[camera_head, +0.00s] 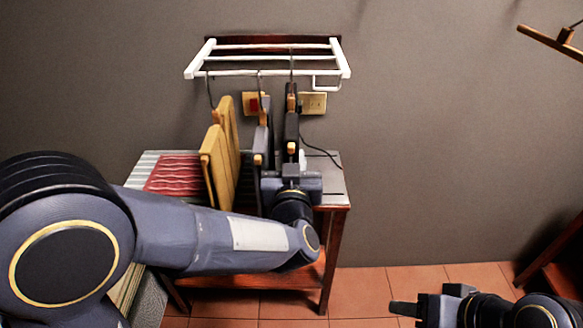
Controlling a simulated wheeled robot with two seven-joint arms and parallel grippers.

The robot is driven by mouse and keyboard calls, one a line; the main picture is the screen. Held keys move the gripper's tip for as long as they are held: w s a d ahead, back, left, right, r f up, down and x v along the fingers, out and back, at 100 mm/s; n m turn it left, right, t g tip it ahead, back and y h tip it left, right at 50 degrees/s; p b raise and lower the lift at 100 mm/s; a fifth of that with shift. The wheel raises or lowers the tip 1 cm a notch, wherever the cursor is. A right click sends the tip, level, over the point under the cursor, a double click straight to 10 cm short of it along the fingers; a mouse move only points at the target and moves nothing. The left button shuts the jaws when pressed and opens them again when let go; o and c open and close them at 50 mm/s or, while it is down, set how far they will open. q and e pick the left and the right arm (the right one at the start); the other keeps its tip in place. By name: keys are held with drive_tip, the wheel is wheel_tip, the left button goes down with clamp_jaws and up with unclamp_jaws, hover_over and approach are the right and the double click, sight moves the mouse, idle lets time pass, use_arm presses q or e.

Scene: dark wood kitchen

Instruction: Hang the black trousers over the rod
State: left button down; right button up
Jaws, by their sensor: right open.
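A white rack (265,59) with several rods is fixed to the wall, with hooks over its rods. Wooden hangers (218,160) hang from it, seen nearly edge-on. Two narrow dark pieces with wooden ends hang beside them, one in the middle (263,137) and one at the right (291,125). I cannot tell whether either is the black trousers. My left gripper (291,178) is in front of and below these pieces. Its fingers are hard to make out, and contact is unclear. My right gripper (405,308) is open at the bottom right, away from the rack, with nothing visible in it.
A wooden side table (333,190) stands below the rack, with a red patterned cloth or mat (172,175) on it. A wall plate (313,103) is behind the hangers. Another wooden hanger (550,42) hangs at top right. The tiled floor (372,290) is clear right of the table.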

use_arm(q)
drive_tip(key=shift+w+f+b, duration=0.3)
drive_tip(key=shift+f+b, duration=0.25)
drive_tip(key=shift+f, duration=0.1)
drive_tip(key=shift+w+f+b, duration=0.3)
drive_tip(key=shift+f+b, duration=0.3)
drive_tip(key=shift+w+f+b, duration=0.3)
drive_tip(key=shift+f+b, duration=0.25)
drive_tip(key=shift+f, duration=0.1)
drive_tip(key=c, duration=1)
unclamp_jaws()
drive_tip(key=shift+c, duration=0.2)
drive_tip(key=shift+s+f, duration=0.1)
drive_tip(key=s, duration=0.7)
drive_tip(key=shift+s, duration=0.35)
